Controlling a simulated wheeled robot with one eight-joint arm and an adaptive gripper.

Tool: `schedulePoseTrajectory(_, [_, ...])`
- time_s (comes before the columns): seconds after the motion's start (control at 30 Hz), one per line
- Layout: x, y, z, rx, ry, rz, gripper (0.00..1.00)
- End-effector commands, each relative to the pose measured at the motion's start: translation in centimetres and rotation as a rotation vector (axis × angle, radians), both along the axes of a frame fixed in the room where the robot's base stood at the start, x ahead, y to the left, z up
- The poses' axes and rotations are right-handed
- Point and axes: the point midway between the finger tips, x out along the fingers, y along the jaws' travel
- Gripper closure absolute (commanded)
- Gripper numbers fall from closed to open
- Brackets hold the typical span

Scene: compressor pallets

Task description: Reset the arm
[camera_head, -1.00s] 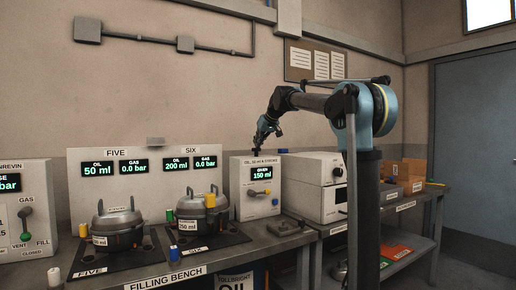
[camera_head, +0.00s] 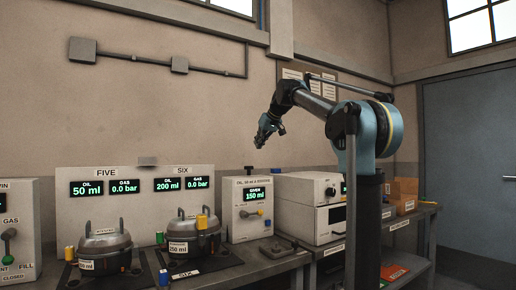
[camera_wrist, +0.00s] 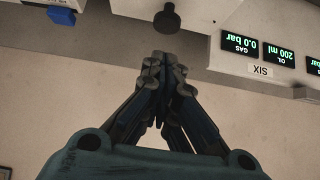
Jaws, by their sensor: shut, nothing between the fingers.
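My gripper (camera_head: 265,131) is raised in front of the wall, above and behind the oil dispenser box (camera_head: 249,200) that reads 150 ml. It hangs in the air, clear of the bench. In the wrist view my gripper (camera_wrist: 163,66) shows with its fingers together and nothing between them. A dark round knob (camera_wrist: 167,18) shows just beyond the fingertips there. My arm (camera_head: 312,103) is bent, reaching left from the shoulder.
Two dark pots (camera_head: 105,247) stand on mats at stations FIVE and SIX; the second pot (camera_head: 193,235) has a yellow cap. A white boxy machine (camera_head: 313,217) stands right of the dispenser. A door (camera_head: 470,160) is at the right. The air around my arm is clear.

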Motion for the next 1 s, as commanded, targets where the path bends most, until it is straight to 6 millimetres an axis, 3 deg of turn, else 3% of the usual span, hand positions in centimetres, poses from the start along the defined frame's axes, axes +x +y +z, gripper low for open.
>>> schedulePoseTrajectory(0.67, [-0.2,-0.1,-0.2,-0.001,0.002,-0.002,1.0])
schedulePoseTrajectory(0.87, [-3.0,-2.3,-3.3,-0.017,0.046,-0.03,1.0])
schedulePoseTrajectory(1.0, [-6.9,-5.1,-7.6,-0.037,0.105,-0.072,1.0])
